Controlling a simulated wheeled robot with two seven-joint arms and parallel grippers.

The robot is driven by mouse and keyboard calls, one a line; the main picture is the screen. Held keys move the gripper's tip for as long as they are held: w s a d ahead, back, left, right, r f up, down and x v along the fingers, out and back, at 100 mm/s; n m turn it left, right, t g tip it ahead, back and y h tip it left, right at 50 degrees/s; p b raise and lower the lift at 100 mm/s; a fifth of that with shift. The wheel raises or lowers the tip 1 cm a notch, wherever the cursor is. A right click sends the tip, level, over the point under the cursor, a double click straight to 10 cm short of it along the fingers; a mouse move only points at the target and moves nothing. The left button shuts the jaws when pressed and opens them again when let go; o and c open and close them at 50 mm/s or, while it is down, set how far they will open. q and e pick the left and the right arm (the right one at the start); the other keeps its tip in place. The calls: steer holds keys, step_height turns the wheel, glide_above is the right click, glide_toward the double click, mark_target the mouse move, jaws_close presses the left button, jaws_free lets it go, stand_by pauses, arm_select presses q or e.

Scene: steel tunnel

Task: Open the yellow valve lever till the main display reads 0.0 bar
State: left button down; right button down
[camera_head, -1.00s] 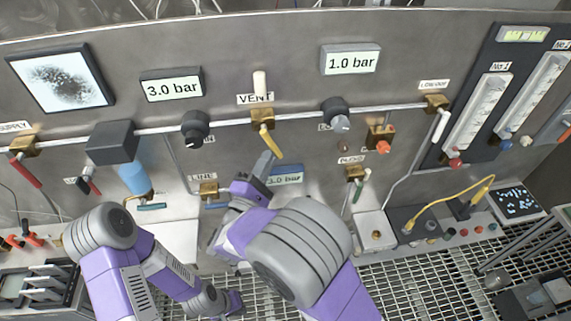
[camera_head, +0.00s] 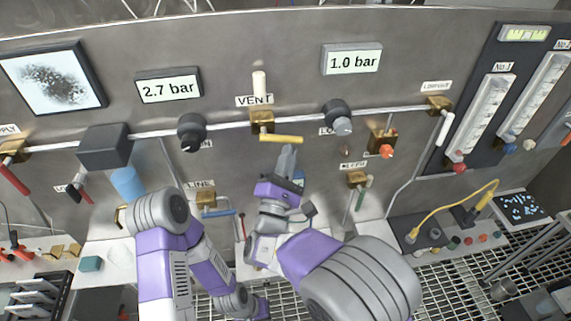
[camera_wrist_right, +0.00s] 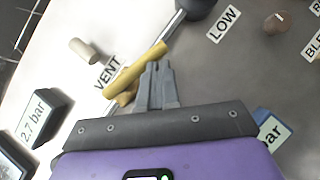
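The yellow valve lever (camera_head: 281,138) lies nearly level, pointing right from its brass body (camera_head: 262,122) under the VENT label. In the right wrist view the lever (camera_wrist_right: 136,70) runs just past my fingertips. My right gripper (camera_head: 289,150) is below the lever, its fingers together (camera_wrist_right: 157,72); they touch or almost touch the lever's underside, with nothing seen between them. The left display (camera_head: 169,87) reads 2.7 bar, also in the wrist view (camera_wrist_right: 35,117). The right display (camera_head: 352,60) reads 1.0 bar. My left gripper (camera_head: 258,307) is low over the grating; its fingers are unclear.
A black knob (camera_head: 192,132) and another knob (camera_head: 338,117) flank the vent valve on the pipe. A white stub (camera_head: 259,84) sticks out above it. A lower display is mostly hidden by my right gripper. A blue-handled valve (camera_head: 208,200) sits lower left.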

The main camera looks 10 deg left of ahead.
steer(key=shift+w+d+r+b, duration=0.2)
steer(key=shift+d+r+b, duration=0.15)
steer(key=shift+d+r, duration=0.15)
steer(key=shift+r, duration=0.1)
stand_by(0.5)
steer(key=s+d+f+b, duration=0.2)
steer(key=s+f+b, duration=0.4)
steer(key=s+f, duration=0.2)
steer(key=shift+s+d+f, duration=0.25)
steer(key=shift+s+f, duration=0.15)
steer(key=shift+f, duration=0.35)
